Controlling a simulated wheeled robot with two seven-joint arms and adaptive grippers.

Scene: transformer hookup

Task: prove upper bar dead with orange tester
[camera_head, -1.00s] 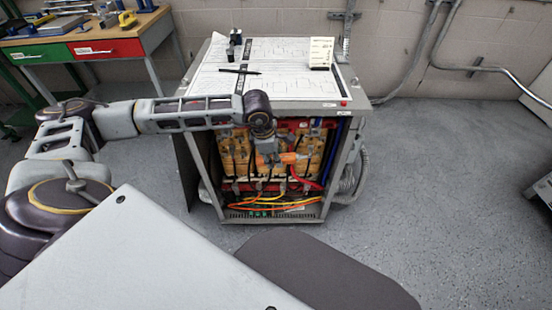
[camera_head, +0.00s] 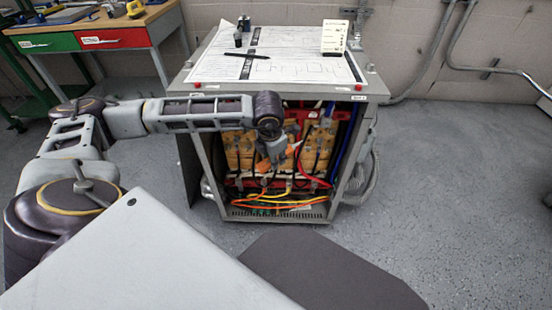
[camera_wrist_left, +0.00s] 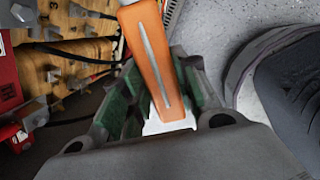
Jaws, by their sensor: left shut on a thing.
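The orange tester (camera_wrist_left: 150,55) is gripped in the green-padded fingers of my left gripper (camera_wrist_left: 152,112). In the head view, my left gripper (camera_head: 276,158) is at the open front of the grey transformer cabinet (camera_head: 190,150), with the orange tester (camera_head: 293,149) pointing up and right. The tester's tip is too small to make out, so I cannot tell whether it touches anything. A red bar (camera_head: 308,114) shows high in the opening, partly hidden by my wrist. Another red strip (camera_head: 240,184) runs lower. My right gripper is out of view.
Yellow-orange coils (camera_head: 320,140), dark cables and a red cable (camera_head: 300,165) crowd the opening. Orange and yellow wires (camera_head: 280,204) lie at the bottom. Drawings, a pen (camera_head: 245,54) and a small cream box (camera_head: 335,37) are on the cabinet top. Floor at right is clear.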

